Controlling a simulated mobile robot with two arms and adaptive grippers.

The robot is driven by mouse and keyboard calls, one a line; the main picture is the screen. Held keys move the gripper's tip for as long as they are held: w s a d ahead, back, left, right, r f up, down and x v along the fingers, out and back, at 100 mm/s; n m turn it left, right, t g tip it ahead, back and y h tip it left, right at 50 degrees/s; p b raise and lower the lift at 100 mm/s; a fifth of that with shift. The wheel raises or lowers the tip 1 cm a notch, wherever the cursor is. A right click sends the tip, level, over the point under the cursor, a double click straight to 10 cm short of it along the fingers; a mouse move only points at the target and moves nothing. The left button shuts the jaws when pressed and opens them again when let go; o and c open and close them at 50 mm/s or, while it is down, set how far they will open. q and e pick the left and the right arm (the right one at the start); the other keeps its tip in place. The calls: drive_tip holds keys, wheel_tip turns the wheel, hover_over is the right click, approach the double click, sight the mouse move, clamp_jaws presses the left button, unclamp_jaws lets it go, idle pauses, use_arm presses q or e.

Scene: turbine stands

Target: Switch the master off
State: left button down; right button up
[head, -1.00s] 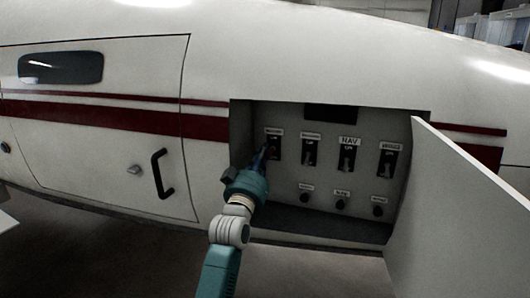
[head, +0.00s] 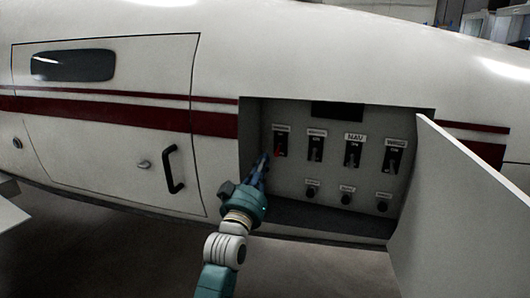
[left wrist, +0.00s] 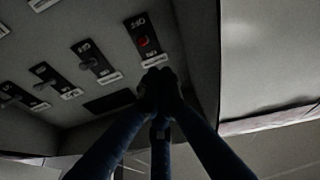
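The switch panel (head: 330,185) is a grey recess in the white aircraft side with a row of several toggle switches. The leftmost switch (head: 280,143) has a red toggle on a black plate; its small label is too blurred to read in the head view. It also shows in the left wrist view (left wrist: 144,41), where its lettering looks like OFF. I cannot tell clearly which way the toggle points. My left gripper (head: 263,163) is just left of and below this switch, apart from it in the picture. Its fingertips (left wrist: 157,80) are together and empty. My right gripper is not in view.
Other toggles, one labelled NAV (head: 353,150), stand to the right, with several round knobs (head: 347,199) below. An open white hatch door (head: 450,200) bounds the recess at right. A closed door with a black handle (head: 175,170) is at left.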

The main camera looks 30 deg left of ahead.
use_arm(q)
drive_tip(key=shift+s+d+f, duration=0.15)
drive_tip(key=shift+s+f, duration=0.2)
drive_tip(key=shift+s, duration=0.25)
drive_tip(key=shift+s+d+f, duration=0.1)
drive_tip(key=shift+s+f, duration=0.25)
drive_tip(key=shift+s, duration=0.25)
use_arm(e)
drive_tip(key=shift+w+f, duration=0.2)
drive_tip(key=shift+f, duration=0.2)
